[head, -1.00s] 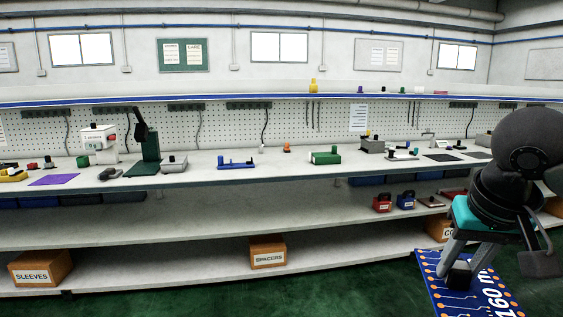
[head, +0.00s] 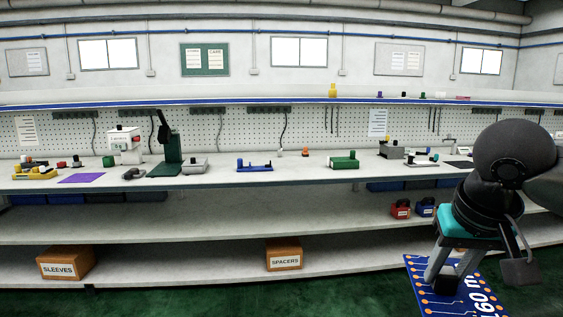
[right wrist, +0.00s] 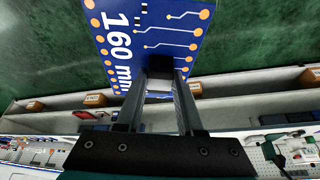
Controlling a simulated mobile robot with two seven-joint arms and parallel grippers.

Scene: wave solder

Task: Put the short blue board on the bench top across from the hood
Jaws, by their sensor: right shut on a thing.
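The blue board (head: 470,302) with orange dots, white traces and "160 mm" lettering is at the lower right of the head view, in front of the bench. My right gripper (head: 446,280) is shut on its edge and holds it above the green floor. In the right wrist view the board (right wrist: 150,25) extends beyond the fingers (right wrist: 160,75). The long grey bench top (head: 310,176) spans the head view. A dark green stand with a tilted black head (head: 170,150), possibly the hood, is at its left. My left gripper is not in view.
The bench top holds a purple mat (head: 82,178), a blue fixture (head: 254,165) and a green box (head: 344,162). Bare surface lies between the fixture and box, and along the front edge. Lower shelves hold cartons (head: 284,254). A raised shelf (head: 270,101) runs above the bench.

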